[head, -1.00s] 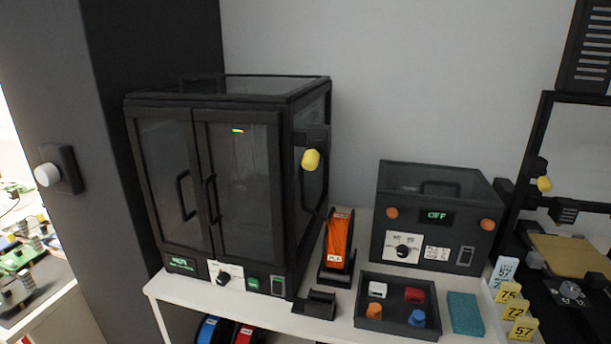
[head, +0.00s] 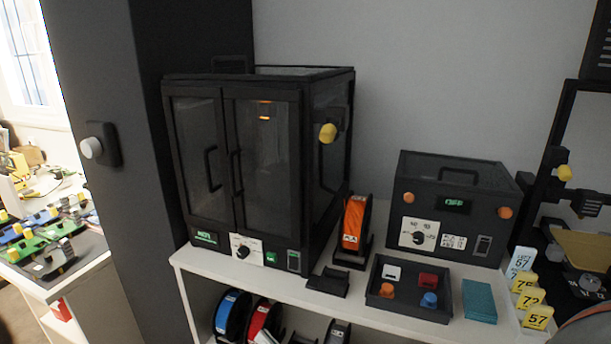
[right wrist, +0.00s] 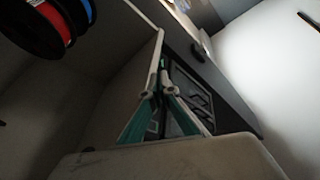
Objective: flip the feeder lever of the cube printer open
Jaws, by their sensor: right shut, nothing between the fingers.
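The cube printer (head: 232,160) is a black enclosed box with two glass doors, standing on the white shelf. Both doors look shut. A yellow-capped lever (head: 327,133) sticks out from a black block high on its right side; which position it is in I cannot tell for sure. My right gripper (right wrist: 157,92) shows in the right wrist view with teal fingers drawn together and nothing between them. It is apart from the lever. In the head view only a grey rounded part, probably of my right arm, shows at the lower right corner. My left gripper is not in view.
An orange spool (head: 354,222) stands just right of the printer. A dark tray (head: 405,309) of coloured caps and a black box with dials (head: 448,205) are further right. An open-frame printer (head: 590,243) stands at the far right. Spools (head: 232,312) hang below the shelf (head: 196,262).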

